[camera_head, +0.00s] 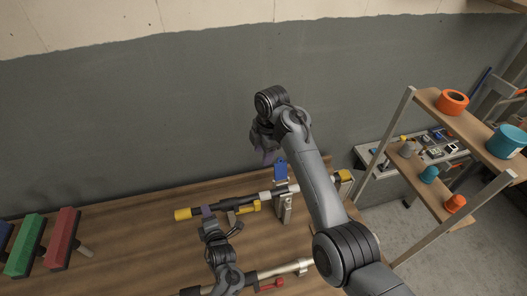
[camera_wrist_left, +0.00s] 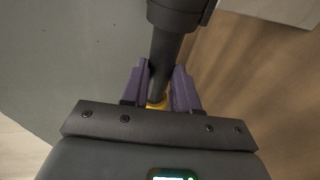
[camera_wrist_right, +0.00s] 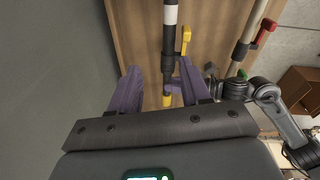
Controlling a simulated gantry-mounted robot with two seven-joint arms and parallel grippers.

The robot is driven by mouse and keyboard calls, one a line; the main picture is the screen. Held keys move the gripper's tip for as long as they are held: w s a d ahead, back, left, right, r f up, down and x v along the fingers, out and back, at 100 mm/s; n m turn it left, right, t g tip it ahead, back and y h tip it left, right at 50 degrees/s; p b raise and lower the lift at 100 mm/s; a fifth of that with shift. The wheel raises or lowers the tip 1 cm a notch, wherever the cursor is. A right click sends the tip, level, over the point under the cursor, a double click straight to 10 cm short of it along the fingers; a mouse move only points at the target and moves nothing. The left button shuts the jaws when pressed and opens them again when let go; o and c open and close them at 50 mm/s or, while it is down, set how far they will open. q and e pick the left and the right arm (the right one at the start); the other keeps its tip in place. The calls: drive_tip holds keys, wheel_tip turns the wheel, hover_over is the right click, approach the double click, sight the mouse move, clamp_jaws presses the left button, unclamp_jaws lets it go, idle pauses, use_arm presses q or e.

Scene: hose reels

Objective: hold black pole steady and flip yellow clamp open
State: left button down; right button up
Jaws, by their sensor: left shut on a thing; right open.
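The black pole (camera_head: 195,213) lies across the bench in the head view, with a yellow end at left and a white section. My left gripper (camera_head: 207,212) is shut on the pole near that yellow end. In the left wrist view its purple fingers sit on both sides of the pole (camera_wrist_left: 163,60). The yellow clamp (camera_head: 247,208) is beside the pole, right of my left gripper. It also shows in the right wrist view (camera_wrist_right: 186,38), alongside the pole. My right gripper (camera_head: 266,156) is open and empty, raised above and behind the pole.
A second pole with a red clamp (camera_head: 268,285) lies nearer the front. Green (camera_head: 25,246) and red (camera_head: 63,238) blocks stand at left. A shelf (camera_head: 467,118) stands at right. A grey wall is behind.

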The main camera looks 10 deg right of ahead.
drive_tip(key=m+h, duration=0.1)
drive_tip(key=m, duration=0.1)
approach(257, 202)
drive_tip(key=shift+g, duration=0.4)
drive_tip(key=f, duration=0.8)
drive_tip(key=shift+w+a+f, duration=0.1)
drive_tip(key=shift+w+f, duration=0.25)
drive_tip(key=shift+w, duration=0.05)
clamp_jaws()
